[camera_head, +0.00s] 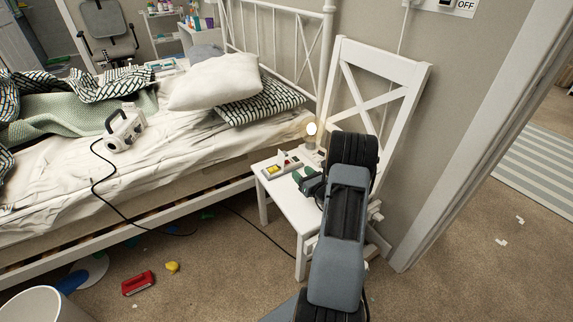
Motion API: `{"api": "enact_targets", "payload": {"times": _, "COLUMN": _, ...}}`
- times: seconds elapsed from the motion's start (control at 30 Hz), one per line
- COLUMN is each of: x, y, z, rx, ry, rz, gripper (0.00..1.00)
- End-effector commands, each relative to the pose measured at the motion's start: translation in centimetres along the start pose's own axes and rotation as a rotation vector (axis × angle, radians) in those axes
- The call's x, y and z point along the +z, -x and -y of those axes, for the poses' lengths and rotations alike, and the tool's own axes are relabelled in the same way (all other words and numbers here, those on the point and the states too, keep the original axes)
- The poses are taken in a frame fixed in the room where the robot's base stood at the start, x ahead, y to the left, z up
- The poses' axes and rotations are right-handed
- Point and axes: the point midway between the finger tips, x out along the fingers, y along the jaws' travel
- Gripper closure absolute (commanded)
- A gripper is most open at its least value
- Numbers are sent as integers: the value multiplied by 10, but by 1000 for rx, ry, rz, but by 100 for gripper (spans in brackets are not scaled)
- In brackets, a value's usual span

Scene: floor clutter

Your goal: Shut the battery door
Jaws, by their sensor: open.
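No battery door can be made out for certain in the head view. A small white device (271,171) with a yellow patch and red details lies on the seat of the white chair (293,207). My gripper (306,182) is over the chair seat, just right of and nearer than the device. It is open, small in the picture and partly hidden by my own arm. I see no object held in it. I cannot tell whether it touches the device.
A lit lamp (311,130) stands at the back of the chair seat. A bed (60,205) is on the left, with a corded white appliance (124,131) on it. A red object (138,283) and a yellow object (172,267) lie on the floor. The doorway is right.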

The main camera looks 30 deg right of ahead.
Motion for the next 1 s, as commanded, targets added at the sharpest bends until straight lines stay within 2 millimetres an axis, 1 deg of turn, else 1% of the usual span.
{"api": "enact_targets", "payload": {"times": 0.03, "x": -7, "y": 0, "z": 6, "rx": -21, "ry": -10, "rz": 5, "gripper": 49}}
{"api": "enact_targets", "payload": {"times": 0.17, "x": -12, "y": -8, "z": 14, "rx": -47, "ry": -23, "rz": 12, "gripper": 49}}
{"api": "enact_targets", "payload": {"times": 0.27, "x": -12, "y": -23, "z": 14, "rx": -47, "ry": -23, "rz": 14, "gripper": 49}}
{"api": "enact_targets", "payload": {"times": 0.5, "x": -12, "y": -70, "z": 16, "rx": -45, "ry": -22, "rz": 13, "gripper": 49}}
{"api": "enact_targets", "payload": {"times": 0.7, "x": -11, "y": -104, "z": 18, "rx": -47, "ry": -22, "rz": 13, "gripper": 49}}
{"api": "enact_targets", "payload": {"times": 0.83, "x": -11, "y": -118, "z": 19, "rx": -47, "ry": -22, "rz": 12, "gripper": 49}}
{"api": "enact_targets", "payload": {"times": 1.0, "x": -10, "y": -130, "z": 19, "rx": -48, "ry": -24, "rz": 11, "gripper": 49}}
